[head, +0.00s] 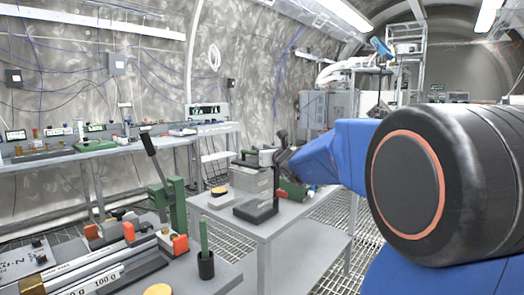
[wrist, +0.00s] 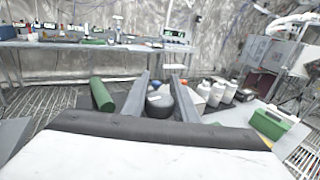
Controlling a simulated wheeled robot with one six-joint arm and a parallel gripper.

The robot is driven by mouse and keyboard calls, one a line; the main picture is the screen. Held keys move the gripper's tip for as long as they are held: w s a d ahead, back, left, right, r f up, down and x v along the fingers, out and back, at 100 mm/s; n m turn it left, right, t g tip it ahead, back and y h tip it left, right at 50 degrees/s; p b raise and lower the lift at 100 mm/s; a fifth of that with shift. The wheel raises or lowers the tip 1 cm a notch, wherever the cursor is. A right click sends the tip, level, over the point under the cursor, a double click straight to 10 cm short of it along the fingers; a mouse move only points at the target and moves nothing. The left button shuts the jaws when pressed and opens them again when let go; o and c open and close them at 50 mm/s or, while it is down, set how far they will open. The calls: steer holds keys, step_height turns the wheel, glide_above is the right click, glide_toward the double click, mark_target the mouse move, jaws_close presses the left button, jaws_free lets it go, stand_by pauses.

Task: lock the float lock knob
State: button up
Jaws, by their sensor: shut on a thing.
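In the wrist view, a dark round knob (wrist: 159,103) with a paler grey top sits between the two fingers of my gripper (wrist: 160,88). I take it for the float lock knob, but no label on it is readable. The fingers stand on either side of it and my gripper is shut on it. The knob's underside and mount are hidden by the gripper body. In the head view, my gripper (head: 272,157) is small, over the far part of the grey table (head: 285,222). The knob cannot be made out clearly there, and my blue arm covers the right side.
A green cylinder (wrist: 102,95) lies left of the fingers. White bottles (wrist: 217,94) and a green box (wrist: 272,123) stand to the right. A black stand (head: 258,208) and a yellow-topped disc (head: 218,191) are on the table's near side. A green lever press (head: 172,203) stands left.

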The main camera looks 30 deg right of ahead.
steer(key=o, duration=0.8)
steer(key=shift+s, duration=0.1)
steer(key=s, duration=0.5)
steer(key=s+a, duration=0.1)
steer(key=s, duration=1.1)
steer(key=shift+s+a, duration=0.1)
steer(key=shift+a, duration=0.3)
